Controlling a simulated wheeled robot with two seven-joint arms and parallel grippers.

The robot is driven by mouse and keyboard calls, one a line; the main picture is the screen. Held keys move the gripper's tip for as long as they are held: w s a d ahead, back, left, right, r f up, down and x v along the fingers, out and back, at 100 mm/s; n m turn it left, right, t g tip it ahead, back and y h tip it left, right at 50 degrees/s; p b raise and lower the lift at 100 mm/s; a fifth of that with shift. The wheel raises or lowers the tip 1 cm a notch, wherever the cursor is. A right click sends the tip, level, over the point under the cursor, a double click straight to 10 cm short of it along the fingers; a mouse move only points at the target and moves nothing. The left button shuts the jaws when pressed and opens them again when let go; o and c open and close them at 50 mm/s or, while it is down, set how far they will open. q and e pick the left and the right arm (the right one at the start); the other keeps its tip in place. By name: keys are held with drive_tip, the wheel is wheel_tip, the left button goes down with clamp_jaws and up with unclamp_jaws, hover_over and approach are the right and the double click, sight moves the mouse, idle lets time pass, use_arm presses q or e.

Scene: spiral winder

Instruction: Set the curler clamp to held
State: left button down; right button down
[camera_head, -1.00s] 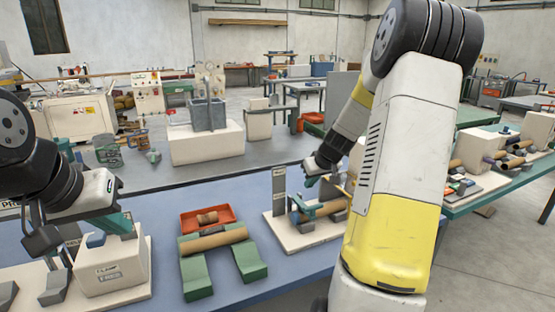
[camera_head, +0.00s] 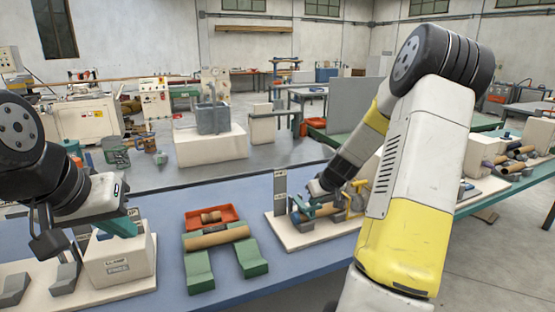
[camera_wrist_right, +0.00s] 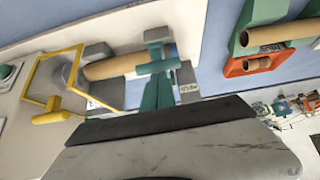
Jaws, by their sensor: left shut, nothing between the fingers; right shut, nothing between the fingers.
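A cream box (camera_head: 118,270) stands at the lower left. Its small front label seems to read "CLAMP" and "FREE", though the print is blurred. My left gripper (camera_head: 118,226) is shut and empty at the box's top; contact is unclear. At the centre right, the winder's cream base (camera_head: 300,236) carries a brown tube and grey blocks. My right gripper (camera_head: 304,208) is shut and empty over the winder. My right arm partly hides the winder.
A green cradle (camera_head: 199,272) with a brown roll (camera_head: 217,236) and an orange tray (camera_head: 231,212) sits between the box and winder. Grey blocks (camera_head: 64,278) stand left of the box. Blue tabletop is clear around the cradle. More stations stand on the right table.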

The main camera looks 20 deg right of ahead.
sight(314, 213)
drive_tip(key=shift+s+d+f+g, duration=0.1)
drive_tip(key=shift+s+f+g, duration=0.05)
drive_tip(key=shift+s+f, duration=0.4)
drive_tip(key=shift+s+f+g, duration=0.15)
drive_tip(key=shift+s+f, duration=0.2)
drive_tip(key=shift+f, duration=0.3)
drive_tip(key=w+r, duration=0.1)
drive_tip(key=r, duration=0.3)
drive_tip(key=w+r, duration=0.1)
drive_tip(key=r, duration=0.1)
drive_tip(key=shift+w, duration=0.3)
drive_tip(key=s+d, duration=0.1)
drive_tip(key=s, duration=0.8)
drive_tip(key=shift+s+r, duration=0.15)
drive_tip(key=shift+r, duration=0.05)
drive_tip(key=shift+a, duration=0.1)
